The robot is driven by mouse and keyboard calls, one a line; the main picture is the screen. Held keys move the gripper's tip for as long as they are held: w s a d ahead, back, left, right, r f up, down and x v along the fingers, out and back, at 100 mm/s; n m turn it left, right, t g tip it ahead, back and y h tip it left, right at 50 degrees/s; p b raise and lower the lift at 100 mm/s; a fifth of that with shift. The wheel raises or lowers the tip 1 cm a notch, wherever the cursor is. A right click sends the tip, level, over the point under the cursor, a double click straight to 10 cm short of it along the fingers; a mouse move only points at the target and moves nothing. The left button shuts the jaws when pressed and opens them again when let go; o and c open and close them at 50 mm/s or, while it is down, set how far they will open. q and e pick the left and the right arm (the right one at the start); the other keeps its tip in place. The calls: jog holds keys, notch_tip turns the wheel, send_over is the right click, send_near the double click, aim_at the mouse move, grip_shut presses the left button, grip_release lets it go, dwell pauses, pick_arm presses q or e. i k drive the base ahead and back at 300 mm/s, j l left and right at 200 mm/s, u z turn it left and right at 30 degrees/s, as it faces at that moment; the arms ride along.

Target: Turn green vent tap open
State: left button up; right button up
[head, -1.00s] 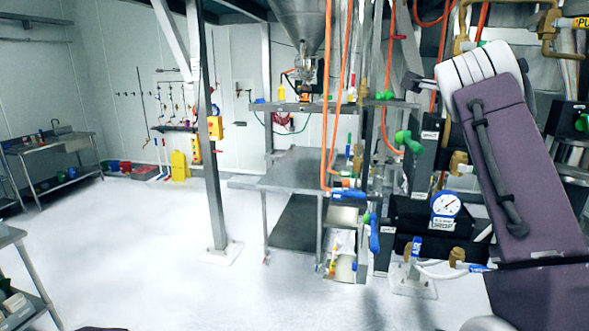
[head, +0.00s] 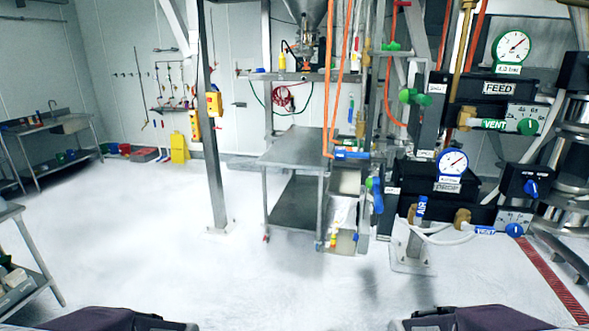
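The green vent tap (head: 494,125) is at the right of the head view, under the black FEED box (head: 497,88). Its green lever is marked VENT and lies about level, running right from a brass fitting (head: 465,117). A round green knob (head: 527,126) sits at its right end, in front of a pale marked plate (head: 526,113). Only purple parts of my arms show at the bottom edge, well below and apart from the tap. Neither gripper is in view.
A similar blue VENT tap (head: 485,230) sits lower, under the black DROP box (head: 440,178). A green-rimmed gauge (head: 513,46) and a blue-rimmed gauge (head: 453,163) stand above the boxes. Orange hoses (head: 339,90) hang near the steel table (head: 293,147). The floor in front is clear.

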aim_at(486, 123)
jog(key=z, duration=1.25)
